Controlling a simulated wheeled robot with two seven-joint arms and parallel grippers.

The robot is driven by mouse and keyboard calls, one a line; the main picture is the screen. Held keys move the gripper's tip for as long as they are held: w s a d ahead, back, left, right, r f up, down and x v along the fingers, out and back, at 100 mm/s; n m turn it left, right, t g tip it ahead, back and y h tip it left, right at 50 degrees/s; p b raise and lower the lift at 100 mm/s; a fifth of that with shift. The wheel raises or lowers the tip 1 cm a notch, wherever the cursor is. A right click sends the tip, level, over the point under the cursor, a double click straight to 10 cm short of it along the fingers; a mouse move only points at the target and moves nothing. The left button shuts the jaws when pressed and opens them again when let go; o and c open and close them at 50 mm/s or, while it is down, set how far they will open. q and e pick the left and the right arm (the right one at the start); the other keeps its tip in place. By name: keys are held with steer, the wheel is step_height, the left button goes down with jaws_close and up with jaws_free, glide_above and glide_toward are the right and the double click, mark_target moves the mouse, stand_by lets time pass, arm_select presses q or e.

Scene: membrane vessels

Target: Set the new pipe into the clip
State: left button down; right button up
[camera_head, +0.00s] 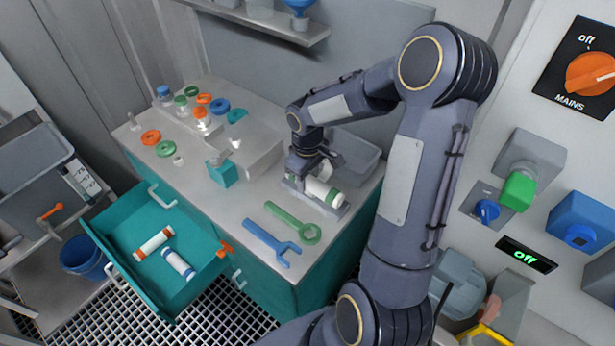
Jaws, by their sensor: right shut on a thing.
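My right gripper (309,174) reaches down over the right end of the bench and is shut on a white pipe with a green band (325,191). The pipe lies roughly level, its green-banded end toward the lower right. A grey cradle-like holder (335,213), apparently the clip, is under and around it. The gripper hides the pipe's far end, so I cannot tell whether the pipe is fully seated. My left gripper is not in view.
Green (293,222) and blue (271,243) wrenches lie in front of the holder. A grey tray (357,154) stands behind it. An open teal drawer (134,283) holds an orange-banded tube (153,244) and a blue-banded one (178,264). Coloured rings lie at the bench's far left.

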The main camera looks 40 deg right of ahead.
mark_target(308, 177)
steer(key=shift+f, duration=0.2)
steer(key=o, duration=1.1)
steer(key=shift+r, duration=0.1)
step_height(308, 177, up, 7)
steer(key=shift+f+b, duration=0.1)
steer(key=shift+b, duration=0.3)
steer(key=shift+r, duration=0.45)
